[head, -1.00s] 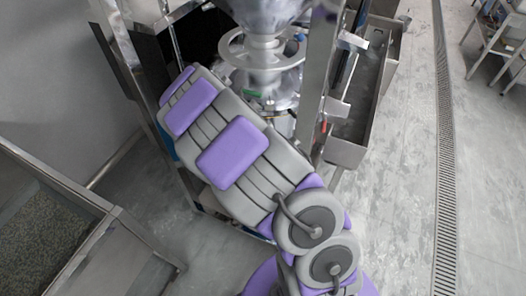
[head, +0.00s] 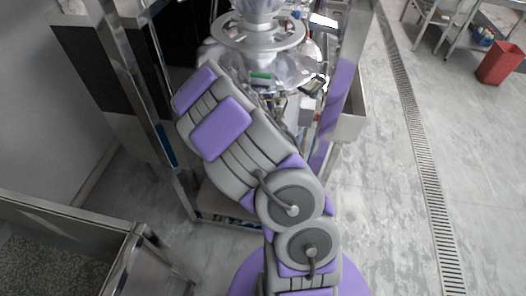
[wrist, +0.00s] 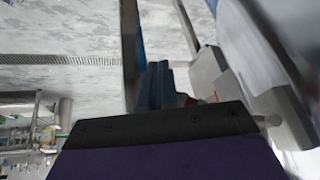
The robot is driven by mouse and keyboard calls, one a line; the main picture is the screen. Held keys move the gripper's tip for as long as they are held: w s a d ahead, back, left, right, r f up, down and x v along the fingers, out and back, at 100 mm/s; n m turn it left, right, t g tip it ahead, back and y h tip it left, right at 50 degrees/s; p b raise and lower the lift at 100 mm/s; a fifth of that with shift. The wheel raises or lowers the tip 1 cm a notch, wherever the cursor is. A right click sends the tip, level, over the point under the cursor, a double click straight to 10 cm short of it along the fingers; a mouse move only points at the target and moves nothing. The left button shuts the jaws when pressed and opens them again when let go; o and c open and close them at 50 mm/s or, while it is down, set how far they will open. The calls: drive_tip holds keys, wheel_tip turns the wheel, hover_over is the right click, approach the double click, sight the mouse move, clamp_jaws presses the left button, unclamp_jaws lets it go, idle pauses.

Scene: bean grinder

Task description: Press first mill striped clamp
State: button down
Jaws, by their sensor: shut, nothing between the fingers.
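The mill (head: 262,42) is a shiny metal machine with a round ring around its neck and a small green mark below, at the top of the head view. I cannot make out the striped clamp in either view. My gripper (wrist: 160,125) shows in the wrist view as a dark bar above a purple body, shut and empty. In the head view my arm covers the lower front of the mill and hides the gripper.
A metal bin (head: 75,225) stands at the lower left. Upright metal frame posts (head: 140,85) flank the mill. A floor drain (head: 420,150) runs along the right, with open grey floor around it. A red bin (head: 500,64) and chairs stand at the far upper right.

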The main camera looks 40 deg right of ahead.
drive_tip(key=shift+s+d, duration=0.15)
drive_tip(key=shift+s, duration=0.15)
idle(1.0)
